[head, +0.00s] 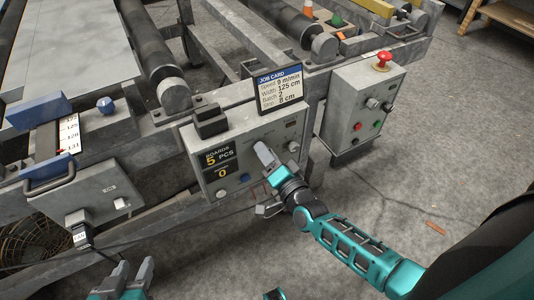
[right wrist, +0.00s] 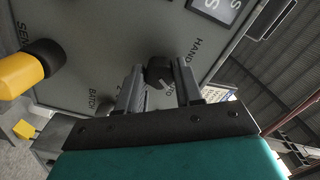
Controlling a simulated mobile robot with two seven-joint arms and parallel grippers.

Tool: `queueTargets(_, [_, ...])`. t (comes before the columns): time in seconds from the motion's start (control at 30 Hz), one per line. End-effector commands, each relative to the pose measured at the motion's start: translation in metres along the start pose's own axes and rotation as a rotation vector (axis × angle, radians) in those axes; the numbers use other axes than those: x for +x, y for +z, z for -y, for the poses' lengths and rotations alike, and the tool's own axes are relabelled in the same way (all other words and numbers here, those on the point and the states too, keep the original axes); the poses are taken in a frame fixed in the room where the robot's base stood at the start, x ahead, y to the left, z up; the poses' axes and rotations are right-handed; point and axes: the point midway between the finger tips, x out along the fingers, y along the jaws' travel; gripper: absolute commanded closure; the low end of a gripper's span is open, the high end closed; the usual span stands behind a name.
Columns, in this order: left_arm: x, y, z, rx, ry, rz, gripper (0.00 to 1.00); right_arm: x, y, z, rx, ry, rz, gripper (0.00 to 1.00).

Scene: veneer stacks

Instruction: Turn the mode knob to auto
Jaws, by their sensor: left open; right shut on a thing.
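The mode knob (right wrist: 158,71) is a small black knob on a grey panel in the right wrist view. It sits between the two fingers of my right gripper (right wrist: 158,88), which is shut on it. The label HAND is above right of the knob. A partly covered label ending in "TO" is beside it. The knob's pointer is too small to read surely. In the head view my right gripper (head: 266,158) is at the front of the grey control box (head: 205,175) and hides the knob. My left gripper (head: 128,275) is open and empty at the bottom edge.
The box bears a display (head: 222,160) reading BOARDS 5 PCS and 0, with a job card (head: 279,88) above. A second box (head: 345,110) with a red mushroom button (head: 382,58) stands to the right. A yellow-and-black part (right wrist: 25,70) sticks out near the knob. Floor at right is mostly clear.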

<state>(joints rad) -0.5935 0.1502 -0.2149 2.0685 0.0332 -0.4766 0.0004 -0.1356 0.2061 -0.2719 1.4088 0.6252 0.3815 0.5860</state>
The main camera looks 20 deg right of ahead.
Motion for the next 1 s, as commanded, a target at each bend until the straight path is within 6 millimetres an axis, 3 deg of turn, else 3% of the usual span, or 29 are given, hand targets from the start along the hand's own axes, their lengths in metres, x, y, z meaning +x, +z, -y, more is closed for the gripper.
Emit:
queueTargets(0.03, [0.0,0.0,0.0,0.0,0.0,0.0,0.57,0.0,0.001,0.0,0.004,0.001,0.002,0.95])
queueTargets(0.07, [0.0,0.0,0.0,0.0,0.0,0.0,0.57,0.0,0.001,0.0,0.004,0.001,0.002,0.64])
queueTargets(0.3, [0.0,0.0,0.0,0.0,0.0,0.0,0.57,0.0,0.001,0.0,0.002,0.001,0.001,0.41])
queueTargets(0.67, [-0.001,-0.002,0.0,0.0,0.0,0.0,0.57,-0.007,0.0,0.0,0.0,0.002,0.001,0.39])
queueTargets(0.77, [-0.003,-0.004,0.0,0.0,0.0,0.0,0.57,-0.021,0.0,0.0,0.0,0.003,0.003,0.39])
queueTargets(1.0, [-0.007,-0.011,0.0,0.001,0.0,0.0,0.57,-0.075,0.0,0.0,0.001,0.005,0.005,0.39])
